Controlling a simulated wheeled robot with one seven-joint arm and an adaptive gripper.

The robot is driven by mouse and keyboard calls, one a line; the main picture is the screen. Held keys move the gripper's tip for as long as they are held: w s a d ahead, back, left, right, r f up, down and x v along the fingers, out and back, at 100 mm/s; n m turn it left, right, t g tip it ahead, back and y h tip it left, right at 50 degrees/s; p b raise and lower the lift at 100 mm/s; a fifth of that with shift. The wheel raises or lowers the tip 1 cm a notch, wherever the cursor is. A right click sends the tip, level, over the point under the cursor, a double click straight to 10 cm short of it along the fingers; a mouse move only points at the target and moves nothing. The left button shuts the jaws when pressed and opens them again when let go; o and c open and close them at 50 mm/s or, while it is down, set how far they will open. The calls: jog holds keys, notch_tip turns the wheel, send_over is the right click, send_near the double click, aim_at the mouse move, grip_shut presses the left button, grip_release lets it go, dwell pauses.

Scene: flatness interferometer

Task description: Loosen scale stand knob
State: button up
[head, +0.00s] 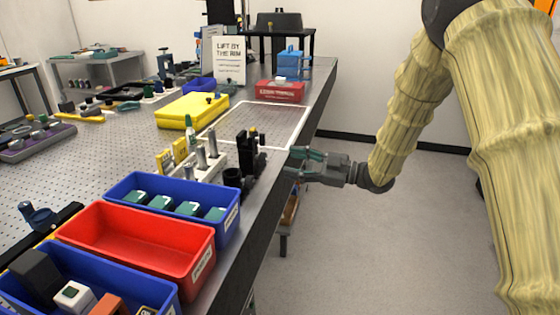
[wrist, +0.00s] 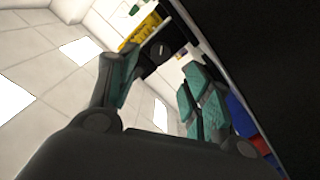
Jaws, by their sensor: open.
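A small black stand (head: 248,155) stands upright near the right edge of the table, with small knob-like parts near its top. I cannot tell for sure which part is the scale stand knob. My gripper (head: 296,164) is just right of the stand, beside the table edge, pointing left toward it, and appears apart from it. In the wrist view my gripper (wrist: 160,64) has its two fingers spread with nothing between them. Beyond the fingertips shows a dark block with a round dark part (wrist: 160,50), which may be the stand and its knob.
A red bin (head: 135,243) and a blue bin (head: 228,228) with green-topped pieces sit nearer me on the table. White-framed area (head: 265,122) behind the stand is bare. A yellow case (head: 190,110) lies left of it. Floor right of the table is clear.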

jog(key=shift+v, duration=1.8)
